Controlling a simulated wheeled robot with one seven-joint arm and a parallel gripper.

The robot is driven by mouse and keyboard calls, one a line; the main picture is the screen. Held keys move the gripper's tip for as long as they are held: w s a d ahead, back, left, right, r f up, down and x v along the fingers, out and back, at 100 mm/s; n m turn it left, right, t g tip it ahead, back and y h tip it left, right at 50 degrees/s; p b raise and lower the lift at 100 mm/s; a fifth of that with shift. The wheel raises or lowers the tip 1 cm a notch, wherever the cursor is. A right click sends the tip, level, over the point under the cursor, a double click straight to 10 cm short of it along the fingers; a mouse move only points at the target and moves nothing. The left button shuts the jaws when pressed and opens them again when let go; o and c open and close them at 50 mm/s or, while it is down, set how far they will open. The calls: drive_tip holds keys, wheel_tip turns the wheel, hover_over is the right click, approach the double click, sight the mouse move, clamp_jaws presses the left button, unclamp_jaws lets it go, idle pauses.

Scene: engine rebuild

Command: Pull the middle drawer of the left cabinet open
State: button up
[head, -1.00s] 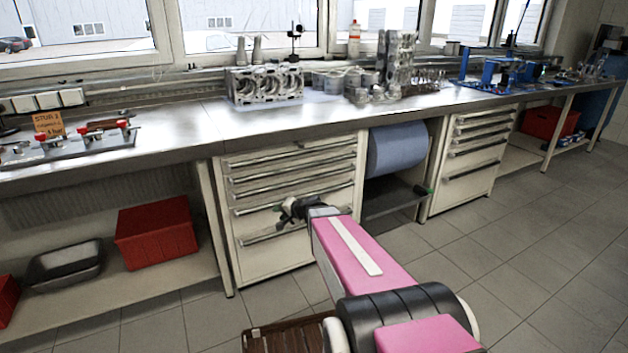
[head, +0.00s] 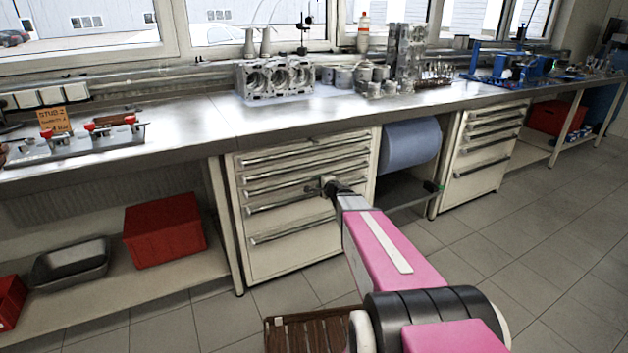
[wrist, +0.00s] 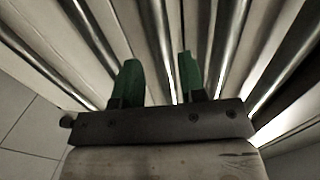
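The left cabinet (head: 290,265) stands under the bench with several drawers, each with a long metal bar handle. All its drawers look shut. The middle drawer's handle (head: 275,187) runs across the front, just above and behind my gripper (head: 324,186). In the wrist view my gripper (wrist: 159,68) has its two green fingers apart, with several handle bars running past beyond them. One bar shows in the gap between the fingers. Whether it lies between the fingertips or behind them, I cannot tell. My gripper hides part of the handles in the head view.
The bench top (head: 200,118) above carries an engine block (head: 275,78) and other parts. A blue roll (head: 410,145) hangs right of the cabinet, with a second cabinet (head: 485,150) beyond. A red bin (head: 165,230) sits on the left lower shelf. The floor in front is mostly clear.

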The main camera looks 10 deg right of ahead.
drive_tip(key=x, duration=0.6)
drive_tip(key=shift+w+a, duration=0.1)
